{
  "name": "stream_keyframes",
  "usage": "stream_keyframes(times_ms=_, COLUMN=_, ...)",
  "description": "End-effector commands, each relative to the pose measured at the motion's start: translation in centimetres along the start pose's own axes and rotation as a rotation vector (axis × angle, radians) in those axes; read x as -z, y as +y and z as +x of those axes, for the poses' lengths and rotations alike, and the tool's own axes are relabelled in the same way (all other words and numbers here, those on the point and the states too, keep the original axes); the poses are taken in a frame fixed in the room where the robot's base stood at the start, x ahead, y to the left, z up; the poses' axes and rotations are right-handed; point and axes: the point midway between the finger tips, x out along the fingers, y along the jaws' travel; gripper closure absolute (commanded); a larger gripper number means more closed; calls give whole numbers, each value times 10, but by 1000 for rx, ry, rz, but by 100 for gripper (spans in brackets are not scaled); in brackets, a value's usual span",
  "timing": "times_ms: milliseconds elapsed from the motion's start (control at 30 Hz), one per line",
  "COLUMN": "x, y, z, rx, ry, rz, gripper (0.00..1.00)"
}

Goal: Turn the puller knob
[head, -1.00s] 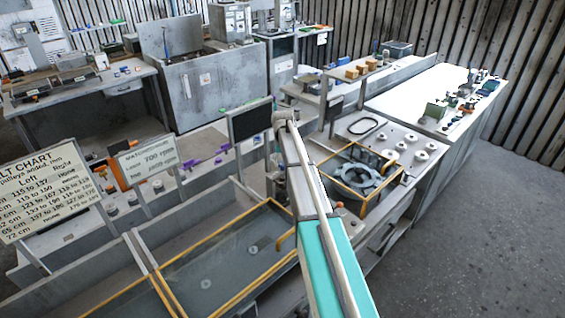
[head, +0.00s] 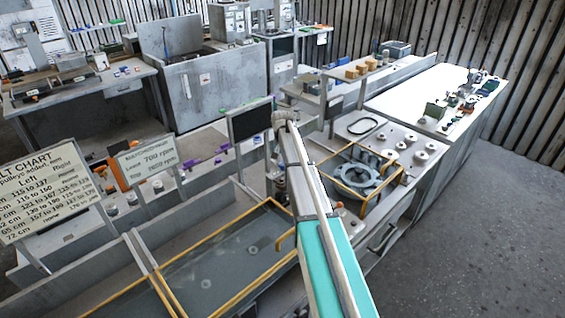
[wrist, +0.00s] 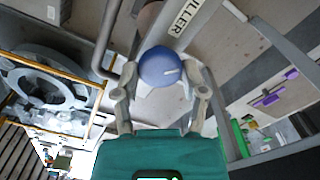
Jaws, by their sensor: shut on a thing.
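The puller knob (wrist: 160,66) is a round blue knob with a short white line on its face, in the wrist view. It sits near a plate (wrist: 186,22) with lettering that reads "ULLER". My gripper (wrist: 160,82) has a finger on each side of the knob and is shut on it. In the head view my arm hides the gripper and the knob.
A grey blower housing (head: 362,176) with a yellow-edged frame stands right of my arm; it also shows at the left of the wrist view (wrist: 42,82). A dark screen (head: 250,121) stands left of the arm. A yellow-edged bin (head: 225,272) lies in front.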

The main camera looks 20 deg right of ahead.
Motion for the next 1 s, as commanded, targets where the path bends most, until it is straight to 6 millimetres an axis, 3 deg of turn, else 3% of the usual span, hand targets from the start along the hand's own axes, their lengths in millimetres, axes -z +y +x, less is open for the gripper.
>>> stream_keyframes(times_ms=133, x=-1, y=0, z=0, rx=-1, ry=-2, rz=-1, gripper=93)
stream_keyframes(times_ms=167, x=-1, y=0, z=0, rx=-1, ry=-2, rz=-1, gripper=41)
stream_keyframes(times_ms=333, x=-1, y=0, z=0, rx=-1, ry=-2, rz=-2, gripper=11)
stream_keyframes(times_ms=1000, x=0, y=0, z=0, rx=0, ry=0, rz=-45, gripper=11)
